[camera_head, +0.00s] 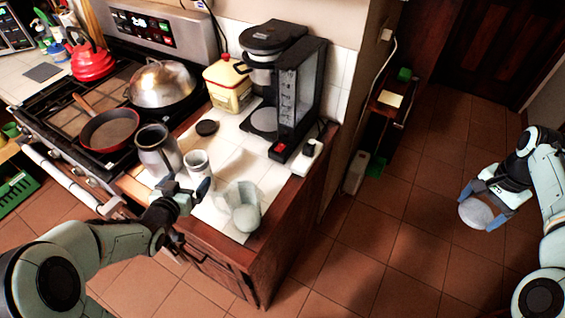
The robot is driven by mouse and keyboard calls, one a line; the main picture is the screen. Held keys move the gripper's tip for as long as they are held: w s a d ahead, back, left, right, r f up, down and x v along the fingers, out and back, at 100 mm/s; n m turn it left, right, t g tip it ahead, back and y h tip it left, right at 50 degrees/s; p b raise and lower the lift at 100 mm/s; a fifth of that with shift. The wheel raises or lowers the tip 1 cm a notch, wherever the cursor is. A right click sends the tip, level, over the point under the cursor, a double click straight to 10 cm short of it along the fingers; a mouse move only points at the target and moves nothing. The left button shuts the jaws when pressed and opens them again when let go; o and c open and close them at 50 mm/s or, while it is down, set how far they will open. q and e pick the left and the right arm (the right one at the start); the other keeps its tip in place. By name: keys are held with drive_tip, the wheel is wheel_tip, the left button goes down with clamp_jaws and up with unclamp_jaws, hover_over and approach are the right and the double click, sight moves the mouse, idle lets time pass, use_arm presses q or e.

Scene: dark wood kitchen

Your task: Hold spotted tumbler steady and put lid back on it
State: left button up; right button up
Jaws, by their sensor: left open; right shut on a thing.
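A small whitish cup (197,161) stands upright on the counter. A pale grey-green vessel (244,210) with a flared, see-through-looking rim is near the counter's front edge. Spots are too small to make out, so I cannot tell which one is the spotted tumbler. My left gripper (186,188) is open just in front of the whitish cup; I cannot tell if it touches. My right gripper (484,207) is shut on a pale round piece that looks like the lid (475,214), far right over the floor, away from the counter.
A steel jug (154,145) stands left of the whitish cup, with a dark round disc (207,127) behind. A coffee maker (297,90) and a yellow canister (227,84) stand farther back. The stove (65,110) holds pans. Open tiled floor (400,245) separates counter and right gripper.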

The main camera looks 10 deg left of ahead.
sight(203, 161)
use_arm(q)
drive_tip(key=x, duration=0.3)
drive_tip(key=shift+s+f, duration=0.15)
use_arm(e)
drive_tip(key=shift+s+f, duration=0.2)
drive_tip(key=shift+f, duration=0.5)
use_arm(q)
drive_tip(key=shift+w+b, duration=0.25)
drive_tip(key=shift+b, duration=0.05)
use_arm(e)
drive_tip(key=shift+s, duration=0.15)
use_arm(q)
drive_tip(key=shift+w, duration=0.2)
drive_tip(key=shift+b+x, duration=0.4)
drive_tip(key=shift+x, duration=2.15)
use_arm(e)
drive_tip(key=shift+s+f, duration=0.15)
drive_tip(key=shift+f, duration=0.55)
use_arm(q)
drive_tip(key=shift+a, duration=0.1)
drive_tip(key=c, duration=1.3)
drive_tip(key=shift+c, duration=0.2)
